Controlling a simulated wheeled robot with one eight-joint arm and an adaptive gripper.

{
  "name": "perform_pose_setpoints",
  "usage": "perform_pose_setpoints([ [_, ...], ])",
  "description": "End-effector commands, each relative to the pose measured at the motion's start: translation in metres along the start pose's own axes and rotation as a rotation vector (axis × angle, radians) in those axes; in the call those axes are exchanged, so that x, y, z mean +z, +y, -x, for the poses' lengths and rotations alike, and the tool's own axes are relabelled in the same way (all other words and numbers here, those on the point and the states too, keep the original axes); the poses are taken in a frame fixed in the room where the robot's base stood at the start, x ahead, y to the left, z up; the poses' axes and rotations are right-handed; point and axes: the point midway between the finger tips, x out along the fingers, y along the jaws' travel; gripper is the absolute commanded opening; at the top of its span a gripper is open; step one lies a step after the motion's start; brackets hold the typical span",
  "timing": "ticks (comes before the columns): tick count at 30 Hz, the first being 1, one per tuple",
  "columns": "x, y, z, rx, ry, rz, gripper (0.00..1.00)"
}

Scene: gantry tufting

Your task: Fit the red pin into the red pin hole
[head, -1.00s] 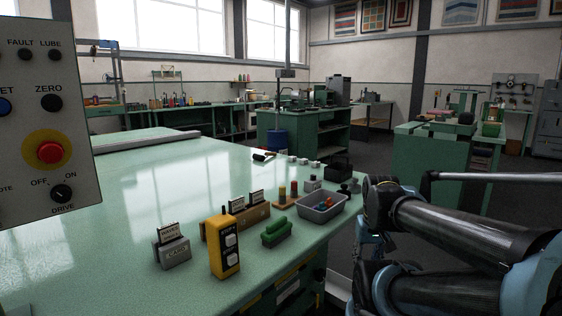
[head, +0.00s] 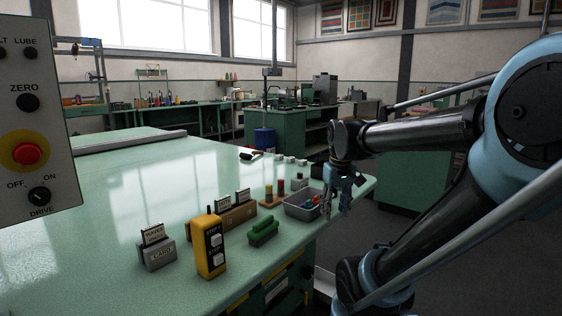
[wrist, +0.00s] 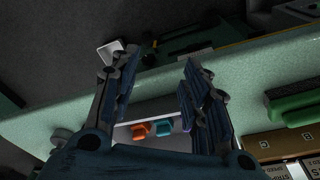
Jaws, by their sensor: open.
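My gripper (head: 336,205) is open and empty above the right edge of the green table, beside a grey tray (head: 292,211). In the wrist view its two fingers (wrist: 158,60) stand apart. Between them, part of the tray shows with an orange piece (wrist: 140,131) and a teal piece (wrist: 164,128) in it, and a bit of purple at the right finger. In the head view small coloured pieces (head: 312,201) lie in the tray; they are too small to tell whether one is the red pin. I cannot make out the red pin hole.
On the table (head: 120,205) stand a yellow button box (head: 209,248), a grey card holder (head: 158,253), a green block (head: 263,231), a wooden card rack (head: 236,215) and two upright spools (head: 268,194). A grey control panel (head: 40,120) is at left. The table's middle is clear.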

Motion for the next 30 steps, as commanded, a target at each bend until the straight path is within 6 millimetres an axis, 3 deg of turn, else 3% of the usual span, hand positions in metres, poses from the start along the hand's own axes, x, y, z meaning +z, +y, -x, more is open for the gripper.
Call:
perform_pose_setpoints([
  [9,-0.096,-0.018,0.042,-0.021,-0.040,0.201,0.42],
  [21,-0.218,-0.064,0.065,-0.048,-0.091,0.461,0.42],
  [25,-0.247,-0.080,0.065,-0.055,-0.104,0.525,0.42],
  [30,-0.268,-0.092,0.065,-0.060,-0.114,0.574,0.42],
])
